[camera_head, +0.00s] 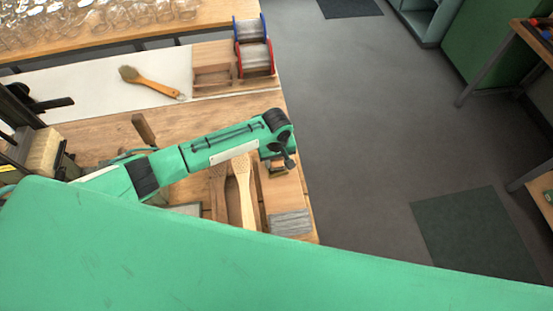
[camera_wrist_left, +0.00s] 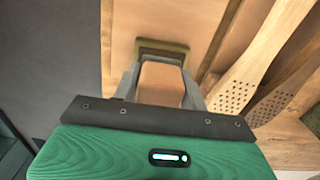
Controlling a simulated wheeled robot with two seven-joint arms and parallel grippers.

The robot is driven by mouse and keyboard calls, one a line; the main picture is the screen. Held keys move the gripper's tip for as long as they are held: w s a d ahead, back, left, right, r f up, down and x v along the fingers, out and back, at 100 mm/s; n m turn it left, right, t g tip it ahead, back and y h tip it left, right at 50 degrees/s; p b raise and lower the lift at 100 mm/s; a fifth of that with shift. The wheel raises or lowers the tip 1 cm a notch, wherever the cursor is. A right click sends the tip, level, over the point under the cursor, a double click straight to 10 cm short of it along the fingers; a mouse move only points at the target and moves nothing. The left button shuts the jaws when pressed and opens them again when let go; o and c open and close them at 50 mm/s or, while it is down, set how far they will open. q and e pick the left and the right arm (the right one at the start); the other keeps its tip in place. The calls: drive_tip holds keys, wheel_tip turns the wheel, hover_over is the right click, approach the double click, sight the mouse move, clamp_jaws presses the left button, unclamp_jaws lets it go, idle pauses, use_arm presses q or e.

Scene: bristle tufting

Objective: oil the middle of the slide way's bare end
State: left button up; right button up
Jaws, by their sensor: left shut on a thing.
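My left gripper (camera_head: 285,161) reaches in from the left and points down over the right end of the workbench. In the left wrist view its grey fingers (camera_wrist_left: 160,88) are shut on a small tan block (camera_wrist_left: 161,80). An olive-brown pad or edge (camera_wrist_left: 163,47) shows just beyond the fingertips, over a wooden surface; whether it touches that surface I cannot tell. A dark machine with a pale bristle-like block (camera_head: 43,152) stands at the far left of the head view. I cannot make out which part is the slide way's bare end. My right gripper is not in view.
Red and blue spools (camera_head: 255,57) and a wooden-handled brush (camera_head: 148,82) are farther back. Glass jars (camera_head: 90,22) line the rear bench. Open floor (camera_head: 365,110) lies right.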

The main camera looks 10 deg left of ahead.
use_arm(q)
drive_tip(key=shift+f, duration=0.2)
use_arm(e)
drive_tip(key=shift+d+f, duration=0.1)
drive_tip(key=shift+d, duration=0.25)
use_arm(q)
drive_tip(key=shift+p, duration=0.3)
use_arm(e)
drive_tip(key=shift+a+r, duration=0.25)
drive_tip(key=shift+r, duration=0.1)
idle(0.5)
use_arm(q)
drive_tip(key=shift+s+f, duration=0.1)
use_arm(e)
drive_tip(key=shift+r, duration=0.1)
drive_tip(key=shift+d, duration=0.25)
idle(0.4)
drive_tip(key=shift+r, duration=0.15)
use_arm(q)
wheel_tip(320, 180, up, 4)
drive_tip(key=p, duration=0.5)
drive_tip(key=shift+r, duration=0.2)
wheel_tip(320, 180, up, 3)
drive_tip(key=p, duration=0.3)
drive_tip(key=shift+f, duration=0.1)
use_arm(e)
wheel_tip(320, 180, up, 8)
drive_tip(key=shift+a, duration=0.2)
